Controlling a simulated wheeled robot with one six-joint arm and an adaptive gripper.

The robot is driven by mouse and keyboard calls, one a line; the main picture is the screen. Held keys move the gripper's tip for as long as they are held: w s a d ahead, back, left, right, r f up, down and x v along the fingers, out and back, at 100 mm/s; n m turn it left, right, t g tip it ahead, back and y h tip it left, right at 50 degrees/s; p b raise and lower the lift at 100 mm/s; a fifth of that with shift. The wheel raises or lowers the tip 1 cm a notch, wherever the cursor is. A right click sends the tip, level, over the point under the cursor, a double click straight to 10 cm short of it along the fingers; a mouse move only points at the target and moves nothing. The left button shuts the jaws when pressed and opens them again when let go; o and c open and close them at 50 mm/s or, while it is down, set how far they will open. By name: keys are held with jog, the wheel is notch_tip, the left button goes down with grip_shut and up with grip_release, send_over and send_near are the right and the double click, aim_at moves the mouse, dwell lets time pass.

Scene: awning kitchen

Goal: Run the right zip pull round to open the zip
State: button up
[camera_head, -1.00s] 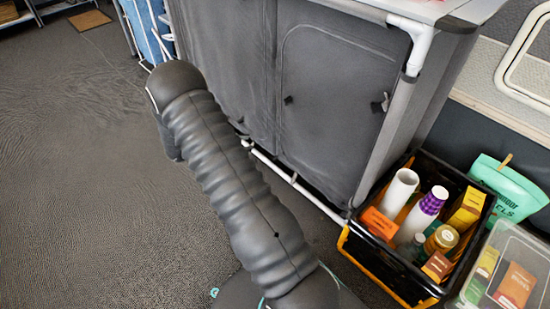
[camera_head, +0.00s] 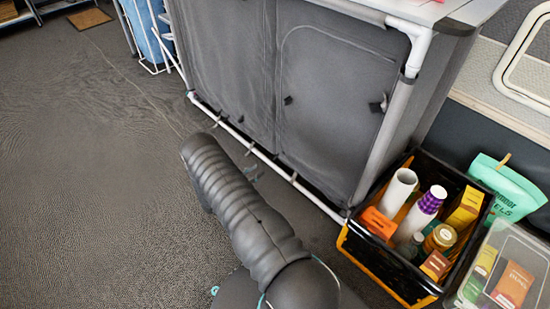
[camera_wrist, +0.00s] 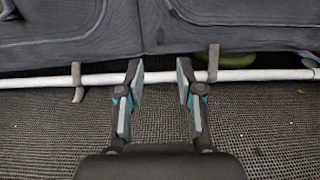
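A grey fabric cupboard (camera_head: 230,60) has a right door panel (camera_head: 335,85) outlined by a curved zip line. A small dark tab (camera_head: 383,103), apparently the right zip pull, sits near the panel's right edge. Another small dark tab (camera_head: 288,100) sits near its left edge. The right door looks closed. In the wrist view my gripper (camera_wrist: 160,82) is open and empty, low over the carpet in front of the cupboard's white bottom rail (camera_wrist: 235,75). The fabric's lower edge (camera_wrist: 80,35) is beyond it. No zip pull can be made out between the fingers.
A black and yellow crate (camera_head: 352,245) of bottles and boxes stands at the cupboard's right front corner, with a clear bin (camera_head: 520,247) beside it. A white post (camera_head: 385,145) runs up the cupboard's right front edge. Carpet (camera_head: 90,190) at the left is clear.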

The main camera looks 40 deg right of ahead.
aim_at(274, 159)
jog(key=d, duration=0.7)
jog(key=w+d, duration=0.1)
jog(key=d, duration=0.3)
jog(key=shift+d, duration=0.15)
grip_shut()
